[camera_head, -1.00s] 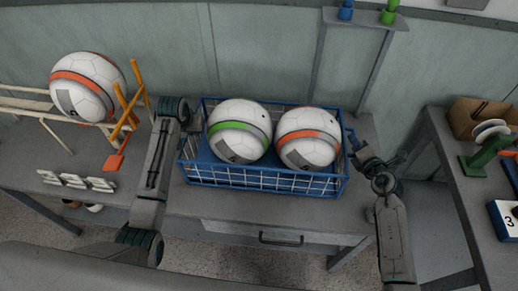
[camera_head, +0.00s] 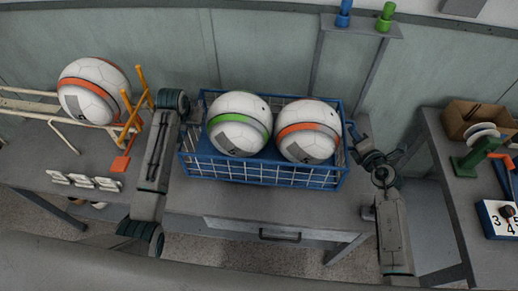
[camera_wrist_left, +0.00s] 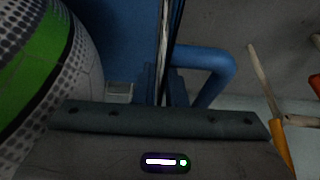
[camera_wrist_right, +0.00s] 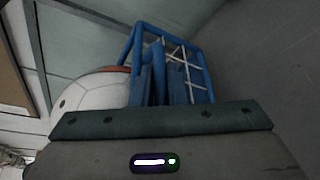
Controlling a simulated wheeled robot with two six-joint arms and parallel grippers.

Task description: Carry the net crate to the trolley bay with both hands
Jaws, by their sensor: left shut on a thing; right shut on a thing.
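The blue net crate (camera_head: 265,175) has white wire sides and is level at the bench's middle. I cannot tell whether its bottom touches the bench. It holds a green-striped ball (camera_head: 238,122) and an orange-striped ball (camera_head: 308,130). My left gripper (camera_head: 196,112) is shut on the crate's left side; its tips are mostly hidden in the head view. A blue tube of the crate (camera_wrist_left: 212,65) shows beyond it in the left wrist view. My right gripper (camera_head: 354,135) is shut on the crate's right side. The crate (camera_wrist_right: 190,60) also shows in the right wrist view.
At left, an orange-striped ball (camera_head: 92,90) rests on a pale rack beside orange posts (camera_head: 140,95) and white pieces (camera_head: 85,181). At back, a grey stand holds blue (camera_head: 343,13) and green (camera_head: 386,15) pegs. At right, another table carries a cardboard box (camera_head: 475,118).

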